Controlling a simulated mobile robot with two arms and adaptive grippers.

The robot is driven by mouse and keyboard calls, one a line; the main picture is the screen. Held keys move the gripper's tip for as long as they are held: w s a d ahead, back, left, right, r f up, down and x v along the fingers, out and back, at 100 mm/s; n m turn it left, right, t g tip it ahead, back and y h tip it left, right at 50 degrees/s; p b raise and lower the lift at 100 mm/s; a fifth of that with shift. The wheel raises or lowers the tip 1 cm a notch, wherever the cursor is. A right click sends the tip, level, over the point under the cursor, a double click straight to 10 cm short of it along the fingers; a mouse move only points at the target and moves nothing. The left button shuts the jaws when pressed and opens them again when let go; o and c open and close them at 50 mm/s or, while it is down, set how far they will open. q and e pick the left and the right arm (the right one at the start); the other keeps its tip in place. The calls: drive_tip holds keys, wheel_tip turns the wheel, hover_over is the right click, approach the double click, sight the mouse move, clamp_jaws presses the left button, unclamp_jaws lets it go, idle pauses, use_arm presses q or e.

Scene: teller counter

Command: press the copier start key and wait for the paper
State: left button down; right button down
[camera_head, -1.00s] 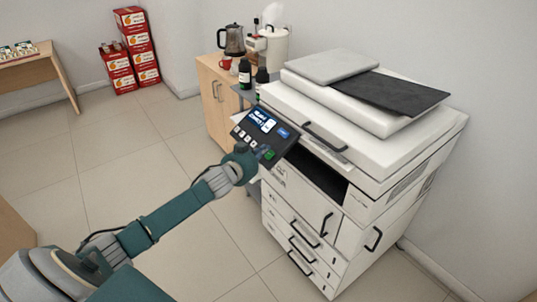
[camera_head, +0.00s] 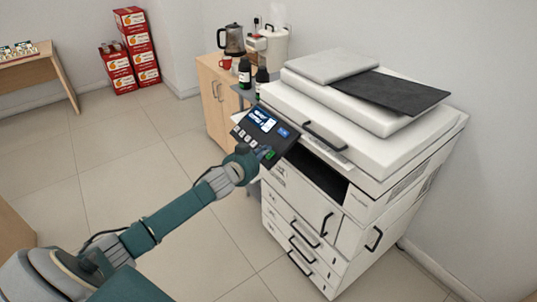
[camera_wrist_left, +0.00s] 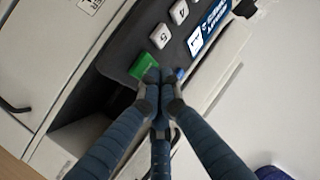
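The white copier (camera_head: 375,165) stands right of centre, with a dark tilted control panel (camera_head: 262,128) on its left front corner. The green start key (camera_head: 271,155) is at the panel's lower right; it also shows in the left wrist view (camera_wrist_left: 143,66). My left gripper (camera_head: 264,153) is at the panel's lower edge by this key. In the left wrist view its fingertips (camera_wrist_left: 160,75) are together and empty, overlapping the green key's edge. Whether they touch it cannot be told. The dark paper slot (camera_head: 318,174) below shows no sheet. My right gripper is out of view.
Red boxes (camera_head: 137,50) are stacked at the back wall. A wooden table (camera_head: 35,72) is at the far left. The tiled floor between is clear.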

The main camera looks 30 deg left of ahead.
use_arm(q)
drive_tip(key=shift+w+d+f+b, duration=0.15)
drive_tip(key=shift+w+f+b, duration=0.05)
drive_tip(key=shift+f+b, duration=0.15)
idle(0.7)
drive_tip(key=shift+r, duration=0.1)
drive_tip(key=shift+s+r+p, duration=0.25)
drive_tip(key=shift+r+p, duration=0.25)
drive_tip(key=shift+p, duration=0.3)
drive_tip(key=shift+s+a+r, duration=0.15)
drive_tip(key=shift+s+a, duration=0.05)
drive_tip(key=shift+r+p, duration=0.3)
drive_tip(key=shift+p, duration=0.25)
drive_tip(key=s+r+p, duration=0.1)
drive_tip(key=p, duration=0.1)
drive_tip(key=s+a+r+p, duration=0.1)
drive_tip(key=r+p, duration=0.1)
drive_tip(key=shift+s+r, duration=0.2)
drive_tip(key=shift+r, duration=0.1)
